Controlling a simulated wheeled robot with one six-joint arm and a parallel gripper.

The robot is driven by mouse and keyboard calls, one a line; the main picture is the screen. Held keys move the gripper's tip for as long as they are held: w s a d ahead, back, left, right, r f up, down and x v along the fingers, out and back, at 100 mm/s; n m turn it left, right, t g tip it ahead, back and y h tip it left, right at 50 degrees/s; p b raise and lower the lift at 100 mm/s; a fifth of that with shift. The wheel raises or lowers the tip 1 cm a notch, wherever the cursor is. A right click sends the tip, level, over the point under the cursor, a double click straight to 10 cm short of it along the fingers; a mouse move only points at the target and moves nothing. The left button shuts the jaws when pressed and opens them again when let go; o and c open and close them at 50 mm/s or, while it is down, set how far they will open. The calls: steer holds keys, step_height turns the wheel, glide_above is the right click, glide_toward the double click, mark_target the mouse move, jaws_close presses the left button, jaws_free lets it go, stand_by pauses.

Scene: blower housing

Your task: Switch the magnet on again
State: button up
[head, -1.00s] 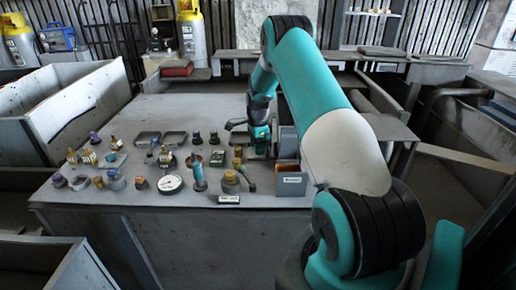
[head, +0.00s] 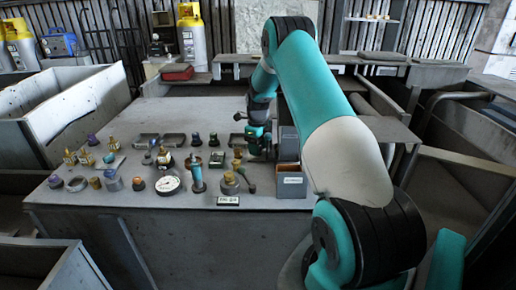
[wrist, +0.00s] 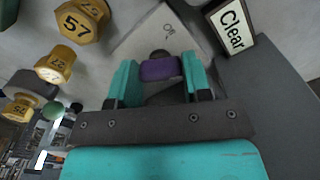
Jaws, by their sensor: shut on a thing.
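In the wrist view my gripper (wrist: 160,75) is shut on a purple-banded dark knob (wrist: 158,69), with a teal finger on each side. A pale plate (wrist: 180,28) with dark lettering, which looks like "Off" and is turned, lies beyond the knob. The gripper hides the near part of the thing under the knob, and I cannot tell the knob's setting. In the head view my gripper (head: 259,145) points down over the back right part of the grey table (head: 120,215). What it holds is too small to tell there, and I cannot make out the magnet.
A "Clear" sign (wrist: 232,25) stands close to the right finger in the wrist view. Numbered brass pieces (wrist: 80,22) lie to the left. In the head view, a labelled open box (head: 291,184), a dial gauge (head: 167,185) and several small fittings crowd the table front.

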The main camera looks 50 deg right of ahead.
steer(key=shift+d+r+m, duration=0.1)
steer(key=shift+r+m, duration=0.05)
steer(key=shift+m, duration=0.45)
steer(key=o, duration=0.9)
step_height(320, 180, up, 17)
steer(key=b, duration=0.2)
steer(key=shift+r+b, duration=0.15)
steer(key=shift+b, duration=0.15)
